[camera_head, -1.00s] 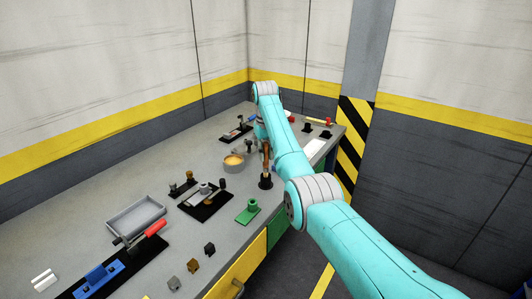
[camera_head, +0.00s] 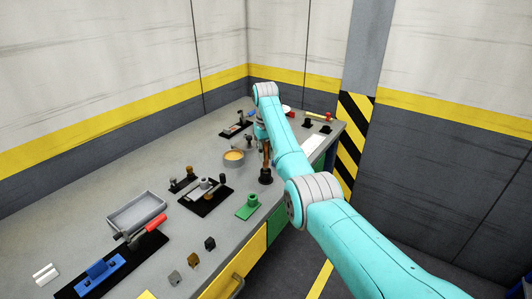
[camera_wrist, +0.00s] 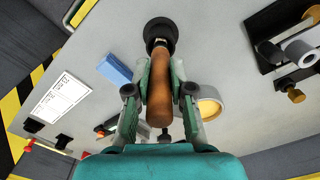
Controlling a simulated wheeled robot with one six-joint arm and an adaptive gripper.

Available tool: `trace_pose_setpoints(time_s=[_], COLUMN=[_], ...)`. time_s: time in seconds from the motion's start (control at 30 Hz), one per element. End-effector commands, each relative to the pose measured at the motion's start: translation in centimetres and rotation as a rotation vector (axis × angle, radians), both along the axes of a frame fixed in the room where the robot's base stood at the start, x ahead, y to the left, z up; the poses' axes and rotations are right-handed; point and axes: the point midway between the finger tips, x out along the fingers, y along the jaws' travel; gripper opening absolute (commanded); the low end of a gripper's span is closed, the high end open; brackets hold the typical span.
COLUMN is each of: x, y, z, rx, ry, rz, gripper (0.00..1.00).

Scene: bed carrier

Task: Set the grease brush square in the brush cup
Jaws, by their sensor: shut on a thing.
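The grease brush has a brown wooden handle (camera_wrist: 160,90) and a pale metal band near its far end. My gripper (camera_wrist: 161,72) is shut on the handle, one green finger on each side. In the head view the handle (camera_head: 266,154) stands roughly upright above the black brush cup (camera_head: 265,177). The cup also shows in the wrist view (camera_wrist: 160,30). The brush's lower end reaches into the cup's mouth and its bristles are hidden. Whether it rests on the cup's bottom I cannot tell. My arm partly hides the gripper in the head view.
A round pot with yellow-orange content (camera_head: 233,156) stands just left of the cup. A green fixture (camera_head: 248,205) stands in front, near the bench edge. A black plate with grey parts (camera_head: 206,196) lies to the left. A blue block (camera_wrist: 115,69) shows in the wrist view.

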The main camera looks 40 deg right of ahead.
Motion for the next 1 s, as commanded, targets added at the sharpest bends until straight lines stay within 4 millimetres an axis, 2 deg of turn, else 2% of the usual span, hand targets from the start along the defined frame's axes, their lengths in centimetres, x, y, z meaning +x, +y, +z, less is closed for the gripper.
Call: trace_pose_setpoints(time_s=[0.73, 0.77, 0.83, 0.87, 1.0], x=[0.0, 0.0, 0.0, 0.0, 0.0], y=[0.0, 0.0, 0.0, 0.0, 0.0], z=[-1.6, -1.6, -1.5, -1.5, -1.5], rx=[0.000, 0.000, 0.000, 0.000, 0.000], ry=[0.000, -0.001, -0.001, -0.001, -0.001], rz=[0.000, 0.000, 0.000, 0.000, 0.000], gripper=[0.00, 0.29, 0.47, 0.51, 0.51])
